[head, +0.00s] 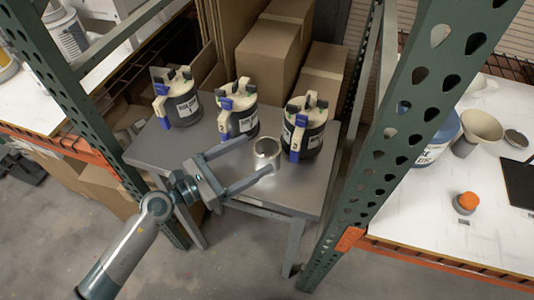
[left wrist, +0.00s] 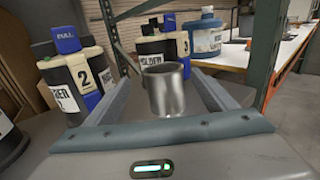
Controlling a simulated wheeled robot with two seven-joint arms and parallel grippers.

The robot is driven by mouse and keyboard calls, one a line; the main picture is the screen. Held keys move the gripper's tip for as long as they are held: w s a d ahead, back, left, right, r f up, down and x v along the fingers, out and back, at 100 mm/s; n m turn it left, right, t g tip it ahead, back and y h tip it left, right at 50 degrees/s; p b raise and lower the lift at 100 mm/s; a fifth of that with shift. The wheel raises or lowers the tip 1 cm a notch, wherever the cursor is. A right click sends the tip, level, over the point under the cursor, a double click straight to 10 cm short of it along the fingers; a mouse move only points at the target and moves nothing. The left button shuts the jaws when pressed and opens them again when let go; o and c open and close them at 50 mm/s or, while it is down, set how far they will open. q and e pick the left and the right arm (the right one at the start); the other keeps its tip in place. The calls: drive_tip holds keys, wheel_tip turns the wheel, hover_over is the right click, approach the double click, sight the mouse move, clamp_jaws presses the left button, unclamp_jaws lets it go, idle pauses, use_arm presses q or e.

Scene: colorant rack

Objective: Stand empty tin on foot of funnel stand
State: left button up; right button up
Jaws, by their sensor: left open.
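The empty tin (head: 266,155) is a shiny, open-topped metal cylinder standing upright on the grey metal table. My left gripper (head: 258,154) is open, its two fingers reaching toward the tin from the left. In the left wrist view the tin (left wrist: 165,92) appears between the far ends of the two fingers (left wrist: 160,85), with gaps on both sides. A beige funnel-like cup (head: 481,128) stands on the white bench at right; I cannot make out a stand foot under it. My right gripper is not in view.
Several dark canisters with blue and white handles stand behind the tin, the nearest marked 3 (head: 303,130). A green rack post (head: 400,120) separates the table (head: 215,158) from the white bench (head: 430,225). An orange-capped bottle (head: 466,203) stands on that bench.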

sight(277, 143)
use_arm(q)
drive_tip(key=shift+w+d+r+p, duration=0.15)
drive_tip(key=shift+w+d+p, duration=0.05)
drive_tip(key=shift+d+p, duration=0.25)
drive_tip(key=p+x, duration=0.1)
drive_tip(key=x, duration=0.2)
drive_tip(key=shift+s+d+p, duration=0.15)
drive_tip(key=shift+p, duration=0.15)
drive_tip(key=shift+w+d, duration=0.35)
drive_tip(key=shift+d, duration=0.1)
drive_tip(key=c, duration=1.2)
